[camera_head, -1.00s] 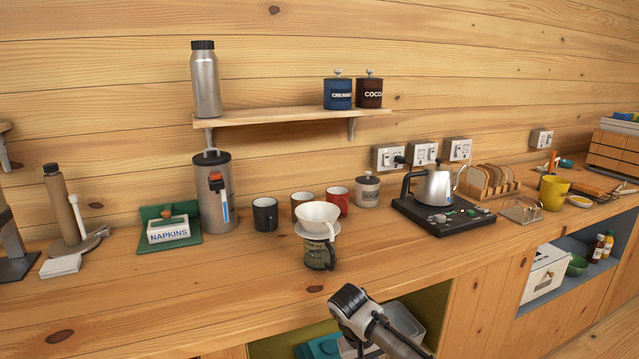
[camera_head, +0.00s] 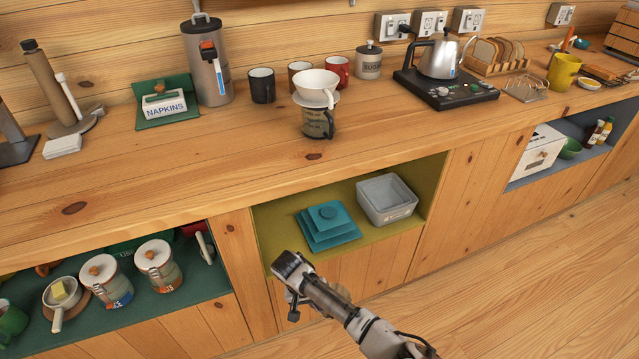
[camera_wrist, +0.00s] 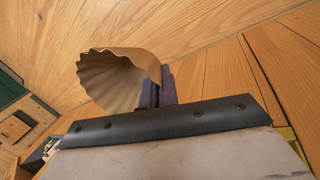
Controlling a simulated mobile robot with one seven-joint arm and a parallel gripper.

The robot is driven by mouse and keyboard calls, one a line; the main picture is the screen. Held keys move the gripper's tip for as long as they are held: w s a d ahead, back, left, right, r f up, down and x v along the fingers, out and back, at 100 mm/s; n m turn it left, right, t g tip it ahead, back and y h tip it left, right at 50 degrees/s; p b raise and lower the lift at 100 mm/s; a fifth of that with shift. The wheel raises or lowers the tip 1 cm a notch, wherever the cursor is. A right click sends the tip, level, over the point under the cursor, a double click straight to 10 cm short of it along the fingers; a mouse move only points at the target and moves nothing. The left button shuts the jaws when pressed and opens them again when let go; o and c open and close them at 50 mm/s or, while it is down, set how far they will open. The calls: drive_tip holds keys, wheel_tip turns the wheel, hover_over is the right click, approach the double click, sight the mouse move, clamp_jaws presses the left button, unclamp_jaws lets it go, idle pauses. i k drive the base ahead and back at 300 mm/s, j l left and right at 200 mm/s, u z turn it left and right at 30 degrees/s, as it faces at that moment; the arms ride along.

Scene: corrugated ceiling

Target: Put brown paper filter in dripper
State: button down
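The brown paper filter (camera_wrist: 112,80) is a fluted cone in the wrist view, with its wide, wavy mouth facing left. My gripper's dark fingers (camera_wrist: 160,88) are shut on its right side. In the head view my gripper's hand (camera_head: 290,268) is in front of the open lower shelf, below the counter edge; its fingertips and the filter cannot be made out there. The white dripper (camera_head: 317,88) sits upright on a glass coffee server (camera_head: 318,122) on the counter, above and behind my gripper. I see no filter in the dripper.
Several mugs, including a black one (camera_head: 262,85), stand behind the dripper. A kettle (camera_head: 438,55) on a black base is to the right, a napkin holder (camera_head: 165,102) to the left. The counter (camera_head: 230,155) in front of the dripper is clear. Teal items (camera_head: 327,225) lie on the shelf.

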sight(317, 95)
drive_tip(key=i+l+z, duration=0.1)
drive_tip(key=l, duration=0.3)
drive_tip(key=i+l+z, duration=0.1)
drive_tip(key=i+l, duration=0.15)
drive_tip(key=l, duration=0.15)
drive_tip(key=i+l+z, duration=0.1)
drive_tip(key=l, duration=0.25)
drive_tip(key=i+l+z, duration=0.1)
drive_tip(key=i+l, duration=0.2)
